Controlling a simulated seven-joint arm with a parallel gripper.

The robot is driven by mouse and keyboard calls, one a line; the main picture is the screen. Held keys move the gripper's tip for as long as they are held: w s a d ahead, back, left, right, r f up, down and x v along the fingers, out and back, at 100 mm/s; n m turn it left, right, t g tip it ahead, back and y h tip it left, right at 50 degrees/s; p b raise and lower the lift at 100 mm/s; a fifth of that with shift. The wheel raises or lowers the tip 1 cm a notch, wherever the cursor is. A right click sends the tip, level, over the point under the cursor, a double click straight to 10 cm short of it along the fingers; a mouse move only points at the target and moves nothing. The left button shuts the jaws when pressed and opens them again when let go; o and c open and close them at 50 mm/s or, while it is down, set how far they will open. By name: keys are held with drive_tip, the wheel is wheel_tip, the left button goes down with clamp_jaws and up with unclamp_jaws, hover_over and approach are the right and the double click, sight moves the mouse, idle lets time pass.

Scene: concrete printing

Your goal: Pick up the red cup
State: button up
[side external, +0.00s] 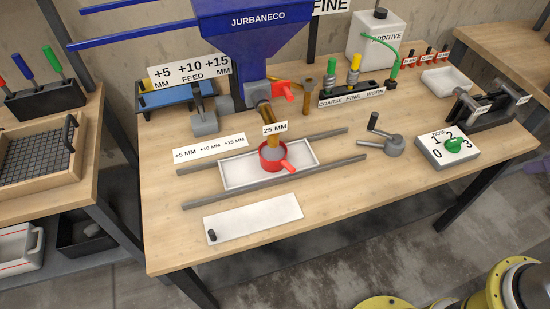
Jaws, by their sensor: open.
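The red cup (266,163) stands near the middle of the wooden table, over a shallow white tray (233,183). Its short red handle points to the lower right. A brass-coloured nozzle (266,115) comes down from the blue hopper into or just above the cup, and I cannot tell if they touch. Something grey shows inside the cup. My gripper is not in this view, so its place relative to the cup does not show.
Two grey rails (310,137) run along the tray's back and front. A blue hopper (250,40) overhangs the cup from behind. A grey crank (388,143) and a dial box (447,150) are to the right. A white plate (262,216) lies in front.

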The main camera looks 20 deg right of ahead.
drive_tip(key=w+a+r+m+t+y, duration=0.1)
drive_tip(key=w+a+r+m, duration=0.2)
drive_tip(key=w+r+m, duration=0.15)
drive_tip(key=w+a+r+m+y, duration=0.2)
drive_tip(key=w+a+r+m, duration=0.1)
drive_tip(key=w+m, duration=0.25)
drive_tip(key=w+a+m+y, duration=0.2)
drive_tip(key=w+a+m, duration=0.25)
drive_tip(key=w, duration=0.65)
drive_tip(key=m+g+y, duration=0.1)
drive_tip(key=m+g, duration=0.4)
drive_tip(key=m, duration=0.1)
hover_over(279, 162)
drive_tip(key=s+d, duration=0.1)
drive_tip(key=d, duration=0.3)
wheel_tip(279, 162, down, 32)
drive_tip(key=shift+a+x, duration=0.15)
drive_tip(key=shift+x, duration=1.5)
drive_tip(key=shift+a+x, duration=0.15)
drive_tip(key=shift+x, duration=1.55)
drive_tip(key=shift+r, duration=0.15)
